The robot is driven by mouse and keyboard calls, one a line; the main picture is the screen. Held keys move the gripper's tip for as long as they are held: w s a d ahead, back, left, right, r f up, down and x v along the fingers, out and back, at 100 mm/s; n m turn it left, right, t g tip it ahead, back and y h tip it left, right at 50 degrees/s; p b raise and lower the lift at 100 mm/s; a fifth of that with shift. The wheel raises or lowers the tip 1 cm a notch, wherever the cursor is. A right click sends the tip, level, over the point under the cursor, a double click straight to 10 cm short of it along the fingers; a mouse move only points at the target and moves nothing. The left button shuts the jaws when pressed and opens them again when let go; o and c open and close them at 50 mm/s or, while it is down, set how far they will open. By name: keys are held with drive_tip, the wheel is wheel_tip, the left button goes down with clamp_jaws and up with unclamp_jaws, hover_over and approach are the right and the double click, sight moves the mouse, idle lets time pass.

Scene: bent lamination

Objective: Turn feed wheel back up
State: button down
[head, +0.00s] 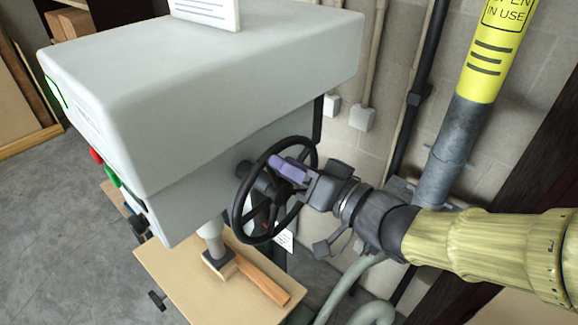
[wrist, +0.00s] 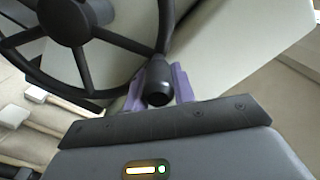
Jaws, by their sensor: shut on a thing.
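The black spoked feed wheel (head: 241,216) is on the right side of the grey drill press head (head: 130,95). It fills the upper left of the wrist view (wrist: 73,24). My gripper (head: 278,163) reaches in from the right at the upper part of the wheel. Its purple fingers (wrist: 180,80) are shut around the wheel's black handle knob (wrist: 158,78). In the head view the knob is mostly hidden by the fingers.
The wooden piece lies on a light wooden table (head: 165,268) under the spindle. A grey duct with a yellow sleeve (head: 490,60) stands at right, near my arm. Pipes and boxes (head: 362,119) line the block wall behind. Red and green buttons (head: 97,156) are on the machine's front.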

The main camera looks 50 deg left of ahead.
drive_tip(key=shift+w+d+f, duration=0.1)
drive_tip(key=shift+w+f, duration=0.15)
drive_tip(key=shift+f, duration=0.25)
drive_tip(key=c, duration=1.4)
unclamp_jaws()
drive_tip(key=shift+c, duration=0.2)
drive_tip(key=shift+o, duration=1.4)
drive_tip(key=shift+w, duration=0.2)
drive_tip(key=shift+s+r, duration=0.1)
drive_tip(key=shift+r, duration=0.15)
drive_tip(key=b+v, duration=0.4)
drive_tip(key=v, duration=1.3)
drive_tip(key=shift+d, duration=0.1)
